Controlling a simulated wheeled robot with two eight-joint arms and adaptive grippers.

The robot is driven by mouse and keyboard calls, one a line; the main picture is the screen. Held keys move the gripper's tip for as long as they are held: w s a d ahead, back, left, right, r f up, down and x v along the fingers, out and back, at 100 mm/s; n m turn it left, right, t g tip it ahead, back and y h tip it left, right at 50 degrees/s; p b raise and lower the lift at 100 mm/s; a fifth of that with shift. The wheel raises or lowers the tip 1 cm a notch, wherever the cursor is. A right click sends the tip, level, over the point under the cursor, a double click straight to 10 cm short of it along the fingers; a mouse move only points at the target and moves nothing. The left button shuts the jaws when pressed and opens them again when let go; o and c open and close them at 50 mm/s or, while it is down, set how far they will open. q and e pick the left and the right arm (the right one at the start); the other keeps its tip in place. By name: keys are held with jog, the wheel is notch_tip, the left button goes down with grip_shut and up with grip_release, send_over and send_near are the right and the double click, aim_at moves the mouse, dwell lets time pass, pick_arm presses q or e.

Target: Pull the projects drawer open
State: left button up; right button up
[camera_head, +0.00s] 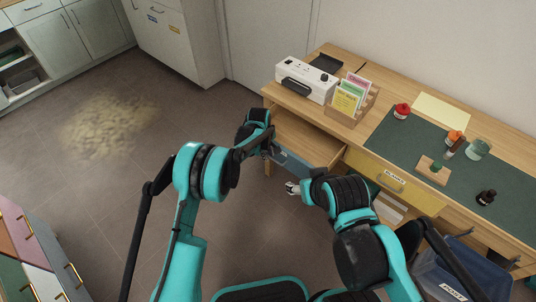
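The desk's left drawer (308,142) stands pulled out, its bare wooden inside showing from above. Its blue front (294,168) faces me, and my arms partly cover it; I cannot read a label on it. My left gripper (270,153) is at the left part of this blue front, its fingers small and dark against it. I cannot tell whether they are closed on a handle. My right gripper (292,187) is just below the blue front, pointing left; its finger opening is not clear.
A yellow drawer (394,184) with a label is closed to the right. On the desk (375,101) are a white device (307,79), a card holder (352,103), stamps and a dark bottle (486,197). A blue bin (450,268) stands at lower right.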

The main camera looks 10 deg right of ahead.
pick_arm(q)
notch_tip(320, 180, up, 12)
jog(key=s+a, duration=0.1)
jog(key=shift+s+a, duration=0.2)
jog(key=shift+a, duration=0.15)
jog(key=shift+f, duration=0.1)
